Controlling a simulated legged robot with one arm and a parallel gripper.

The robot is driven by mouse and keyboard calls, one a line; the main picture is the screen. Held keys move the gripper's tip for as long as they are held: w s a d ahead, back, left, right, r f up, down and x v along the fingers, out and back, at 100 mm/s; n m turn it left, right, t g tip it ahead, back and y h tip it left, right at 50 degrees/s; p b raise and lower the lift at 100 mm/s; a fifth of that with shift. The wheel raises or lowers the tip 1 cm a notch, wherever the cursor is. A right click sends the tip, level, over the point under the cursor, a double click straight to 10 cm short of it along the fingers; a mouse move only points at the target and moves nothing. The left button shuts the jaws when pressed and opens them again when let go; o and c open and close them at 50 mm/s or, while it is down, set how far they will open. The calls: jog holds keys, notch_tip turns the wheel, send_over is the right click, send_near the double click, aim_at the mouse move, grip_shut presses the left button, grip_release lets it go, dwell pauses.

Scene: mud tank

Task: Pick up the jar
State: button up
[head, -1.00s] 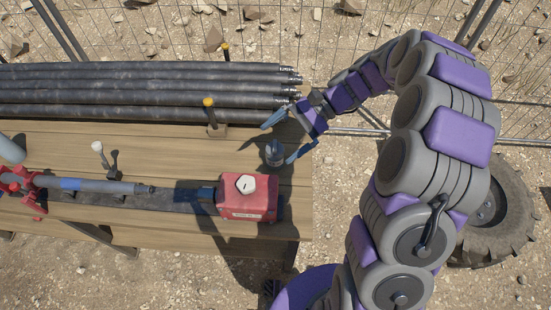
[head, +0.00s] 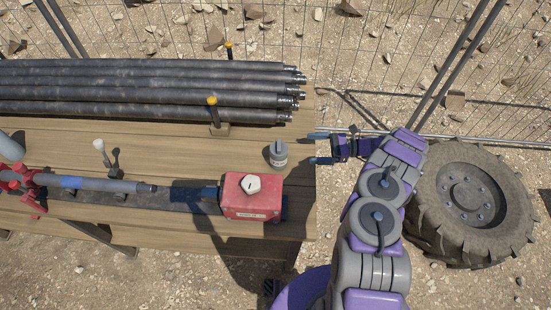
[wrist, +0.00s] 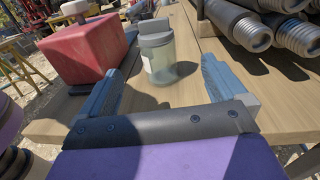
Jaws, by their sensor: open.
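The jar (head: 278,154) is a small clear container with a grey lid. It stands upright on the wooden table near its right edge, behind the red box. In the wrist view the jar (wrist: 158,55) stands ahead of my gripper, between the lines of the two fingers but beyond their tips. My gripper (head: 318,148) is open and empty at the table's right edge, to the right of the jar and apart from it. In the wrist view both blue fingers of my gripper (wrist: 161,80) show, spread wide.
A red box (head: 252,197) with a white cap sits in front of the jar, to its left in the wrist view. Dark pipes (head: 150,90) lie along the table's back. A wheel (head: 470,203) and wire fence (head: 400,60) stand beyond the table.

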notch_tip(320, 180, down, 2)
jog(key=d, duration=0.3)
jog(key=b, duration=0.2)
send_near(279, 157)
jog(key=shift+m+t, duration=0.3)
jog(key=w+a+f, duration=0.1)
jog(key=a, duration=0.1)
jog(key=w+a, duration=0.1)
jog(key=a, duration=0.1)
jog(key=w+a+f, duration=0.1)
jog(key=a, duration=0.1)
jog(key=shift+w+a+f, duration=0.15)
jog(key=shift+w+f, duration=0.1)
jog(key=shift+f, duration=0.1)
